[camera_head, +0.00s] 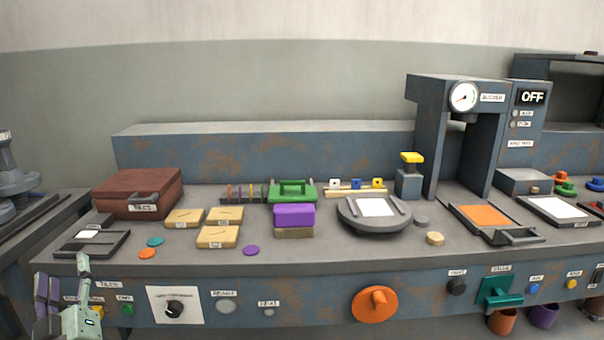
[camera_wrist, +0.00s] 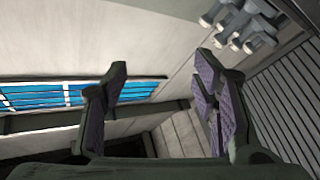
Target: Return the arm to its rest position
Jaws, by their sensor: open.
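My gripper (camera_head: 62,283) shows at the bottom left corner of the head view, in front of the bench's front panel. Its two fingers with purple pads are apart and nothing is between them. In the wrist view the open gripper (camera_wrist: 160,82) also has empty space between its fingers. Beyond it there are a pale wall, a blue gridded window strip (camera_wrist: 50,95) and grey ribbed panels (camera_wrist: 285,90). The gripper touches no object that I can see. Most of the arm is out of view.
The bench (camera_head: 330,250) carries a brown tiles box (camera_head: 138,195), yellow tiles (camera_head: 218,236), a round plate (camera_head: 375,220) and a press with a gauge (camera_head: 463,97). Knobs and an orange wheel (camera_head: 375,304) stick out of its front. The space above the left bench top is clear.

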